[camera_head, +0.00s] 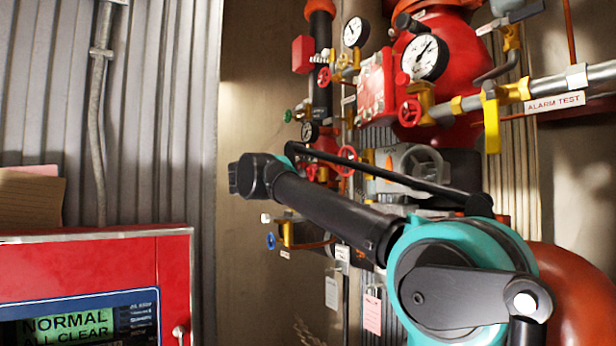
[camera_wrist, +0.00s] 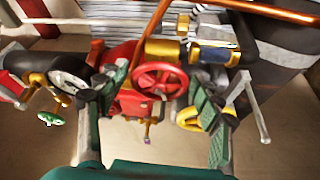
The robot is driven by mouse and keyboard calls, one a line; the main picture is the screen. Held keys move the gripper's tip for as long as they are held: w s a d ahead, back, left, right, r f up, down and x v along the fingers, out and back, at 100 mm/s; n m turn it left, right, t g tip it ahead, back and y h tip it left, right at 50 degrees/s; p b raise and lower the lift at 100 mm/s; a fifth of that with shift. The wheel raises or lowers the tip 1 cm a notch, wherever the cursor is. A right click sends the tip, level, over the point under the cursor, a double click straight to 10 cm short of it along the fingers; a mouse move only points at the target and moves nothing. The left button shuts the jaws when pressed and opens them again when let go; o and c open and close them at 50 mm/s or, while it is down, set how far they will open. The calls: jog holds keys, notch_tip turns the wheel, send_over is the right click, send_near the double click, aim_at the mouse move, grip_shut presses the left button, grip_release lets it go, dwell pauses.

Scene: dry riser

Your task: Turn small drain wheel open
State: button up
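Several small handwheels show on the riser pipework, and I see no label that marks one as the drain wheel. In the wrist view a red wheel (camera_wrist: 159,80) lies between my fingers and a small green wheel (camera_wrist: 50,118) is at the left. In the head view a green wheel (camera_head: 288,115), a blue wheel (camera_head: 271,240) and a red wheel (camera_head: 410,112) show. My gripper (camera_wrist: 148,97) is open, its teal fingers wide apart; I see no contact with the red wheel. I cannot make out the gripper in the head view, where my arm hides part of the pipework.
Gauges (camera_head: 426,57), red valve bodies and an "ALARM TEST" pipe (camera_head: 576,80) crowd the upper right. A red alarm panel (camera_head: 80,270) stands at lower left. In the wrist view a copper pipe (camera_wrist: 240,10) crosses the top and a grey lever (camera_wrist: 254,105) stands right.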

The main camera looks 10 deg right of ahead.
dwell(0.3)
jog(key=v, duration=1.2)
jog(key=shift+f, duration=0.1)
